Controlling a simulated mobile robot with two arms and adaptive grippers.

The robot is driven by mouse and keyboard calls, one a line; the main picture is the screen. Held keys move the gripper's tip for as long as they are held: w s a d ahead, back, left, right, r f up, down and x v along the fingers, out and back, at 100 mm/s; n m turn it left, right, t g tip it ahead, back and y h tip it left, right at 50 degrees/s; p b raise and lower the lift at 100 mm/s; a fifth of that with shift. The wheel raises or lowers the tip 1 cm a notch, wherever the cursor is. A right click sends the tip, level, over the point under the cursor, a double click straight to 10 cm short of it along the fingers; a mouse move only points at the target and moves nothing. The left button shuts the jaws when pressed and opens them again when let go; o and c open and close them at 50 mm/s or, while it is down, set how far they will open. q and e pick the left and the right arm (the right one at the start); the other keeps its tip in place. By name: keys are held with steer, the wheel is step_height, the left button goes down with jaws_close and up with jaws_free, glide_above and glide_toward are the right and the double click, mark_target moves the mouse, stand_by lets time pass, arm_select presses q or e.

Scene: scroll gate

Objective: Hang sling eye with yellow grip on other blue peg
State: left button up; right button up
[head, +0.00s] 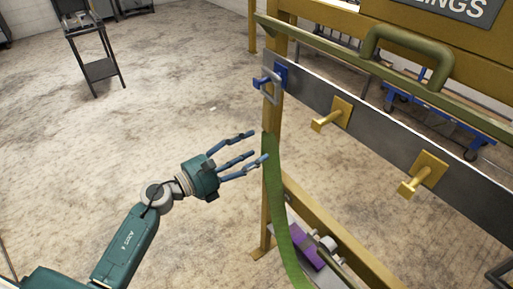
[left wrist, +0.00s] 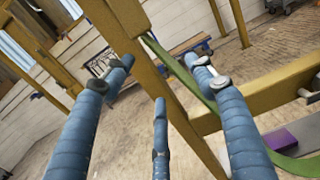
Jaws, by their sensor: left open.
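I cannot make out a sling eye with a yellow grip or a second blue peg. My right gripper is out of view.
Two yellow pegs (head: 328,120) (head: 411,186) stick out from the dark rail (head: 378,128). An olive bar with a handle (head: 412,48) runs above it. A purple item (head: 306,246) lies on the low shelf. A dark cart (head: 98,68) stands far back left; floor between is clear.

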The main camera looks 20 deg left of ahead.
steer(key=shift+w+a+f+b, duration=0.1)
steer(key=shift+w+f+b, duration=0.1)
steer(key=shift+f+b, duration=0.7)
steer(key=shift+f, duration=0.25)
arm_select(q)
steer(key=v, duration=0.8)
stand_by(0.4)
